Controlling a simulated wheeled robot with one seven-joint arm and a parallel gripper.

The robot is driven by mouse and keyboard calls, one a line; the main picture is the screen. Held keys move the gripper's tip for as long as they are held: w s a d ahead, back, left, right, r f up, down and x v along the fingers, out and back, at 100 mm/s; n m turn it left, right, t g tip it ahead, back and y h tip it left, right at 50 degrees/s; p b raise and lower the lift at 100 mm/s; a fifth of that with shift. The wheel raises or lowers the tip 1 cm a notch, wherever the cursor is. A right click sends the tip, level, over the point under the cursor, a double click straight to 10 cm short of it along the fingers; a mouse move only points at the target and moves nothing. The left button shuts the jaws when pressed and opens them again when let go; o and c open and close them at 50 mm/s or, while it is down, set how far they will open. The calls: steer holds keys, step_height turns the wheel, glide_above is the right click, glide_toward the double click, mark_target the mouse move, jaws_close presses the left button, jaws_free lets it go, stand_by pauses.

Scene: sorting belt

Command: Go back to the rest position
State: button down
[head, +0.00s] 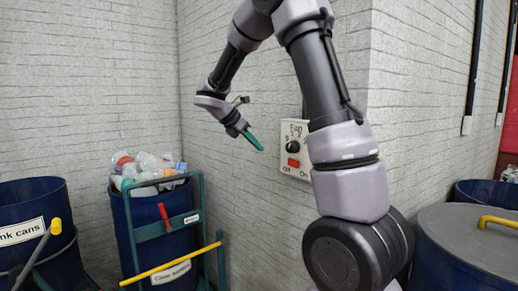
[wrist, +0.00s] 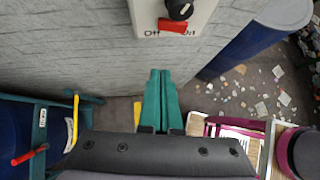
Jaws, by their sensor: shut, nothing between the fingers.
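My gripper (head: 254,141) hangs in the air in the middle of the head view, in front of the grey brick wall. Its green fingers are together and empty, pointing down and to the right. In the wrist view my gripper (wrist: 160,75) also shows with both green fingers side by side and nothing between them. A white fan control box (head: 295,149) with a black knob and a red switch is on the wall just right of the fingertips, and my arm covers part of its right side. The box (wrist: 178,14) sits above the fingers in the wrist view, apart from them.
A blue bin (head: 155,215) full of clear bottles stands in a green frame with a yellow bar (head: 172,264) at left. Another blue bin (head: 30,250) labelled for cans is far left. A lidded blue drum (head: 470,245) stands right. Litter (wrist: 255,100) lies on the floor.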

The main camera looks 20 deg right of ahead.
stand_by(0.3)
steer(key=s+a+r+m+t+y, duration=0.2)
steer(key=s+m+y, duration=0.3)
steer(key=s+m, duration=0.7)
steer(key=s+a+r+m+t+y, duration=0.3)
steer(key=s+a+r+m+y, duration=0.1)
steer(key=s+m, duration=0.8)
steer(key=shift+s+a+r+y, duration=0.4)
steer(key=shift+s+r+y, duration=0.25)
steer(key=shift+s+y, duration=0.35)
